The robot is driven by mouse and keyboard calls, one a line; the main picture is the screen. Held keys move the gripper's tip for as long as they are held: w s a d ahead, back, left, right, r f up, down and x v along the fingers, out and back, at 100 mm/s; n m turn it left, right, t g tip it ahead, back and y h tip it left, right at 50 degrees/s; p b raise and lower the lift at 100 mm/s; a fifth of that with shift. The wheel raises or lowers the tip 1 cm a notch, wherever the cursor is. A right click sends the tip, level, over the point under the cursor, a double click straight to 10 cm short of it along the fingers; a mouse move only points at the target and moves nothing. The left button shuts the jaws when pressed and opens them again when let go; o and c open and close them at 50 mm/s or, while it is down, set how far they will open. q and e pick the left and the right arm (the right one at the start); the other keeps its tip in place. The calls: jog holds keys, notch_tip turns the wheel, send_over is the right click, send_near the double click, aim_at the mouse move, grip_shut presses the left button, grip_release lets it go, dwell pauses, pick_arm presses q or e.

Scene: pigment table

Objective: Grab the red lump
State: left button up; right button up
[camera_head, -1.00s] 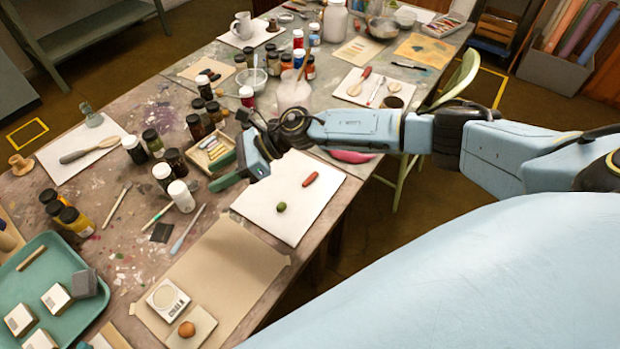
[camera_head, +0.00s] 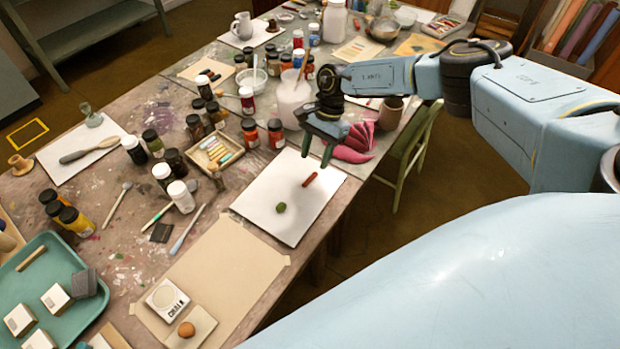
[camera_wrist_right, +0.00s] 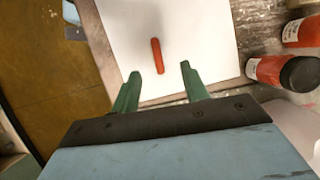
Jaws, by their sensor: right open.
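The red lump (camera_head: 310,179) is a thin, stick-shaped piece lying on a white sheet (camera_head: 265,208) near the table's right edge. My right gripper (camera_head: 317,155) is open and empty above the sheet's far end, just beyond the red lump. In the right wrist view the red lump (camera_wrist_right: 157,55) lies ahead of and between the two green fingers (camera_wrist_right: 158,85), apart from both. My left gripper is not in view.
A white jar (camera_head: 290,100) and red-labelled bottles (camera_head: 276,133) stand left of my right gripper. Pink cloth-like folds (camera_head: 355,142) lie beside it on the right. A tray of coloured sticks (camera_head: 217,153) sits further left.

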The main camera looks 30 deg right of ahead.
aim_at(311, 178)
jog(key=shift+s+x, duration=0.1)
jog(key=shift+x, duration=1.25)
jog(key=shift+s+x, duration=0.15)
jog(key=shift+x, duration=1.25)
jog(key=shift+d, duration=0.15)
jog(key=shift+c, duration=0.5)
jog(key=c, duration=0.8)
jog(key=shift+o, duration=0.2)
